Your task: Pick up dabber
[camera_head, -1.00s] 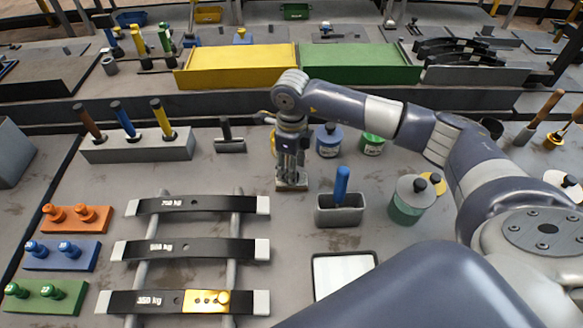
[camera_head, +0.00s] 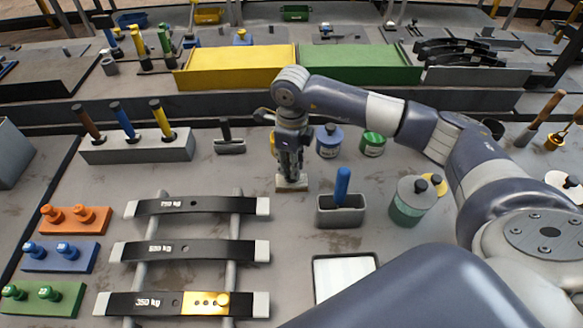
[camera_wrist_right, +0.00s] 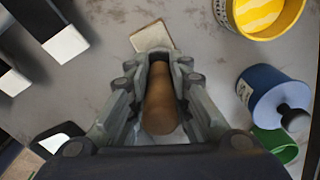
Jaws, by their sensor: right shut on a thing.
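The dabber shows in the right wrist view as a brown rounded handle (camera_wrist_right: 160,100) with a pale rectangular pad (camera_wrist_right: 152,37) at its far end. In the head view its pale pad (camera_head: 292,185) is on or just above the grey tabletop; I cannot tell which. My right gripper (camera_head: 291,168) points down over it. Its fingers (camera_wrist_right: 160,92) are closed on both sides of the brown handle. The handle is mostly hidden by the fingers in the head view. My left gripper is not in view.
Blue (camera_head: 329,141) and green (camera_head: 373,144) pots stand right of the gripper. A grey holder (camera_head: 340,213) with a blue handle is at the lower right. Black leaf springs (camera_head: 190,250) lie across a rack at the lower left. A tool block (camera_head: 140,149) stands left.

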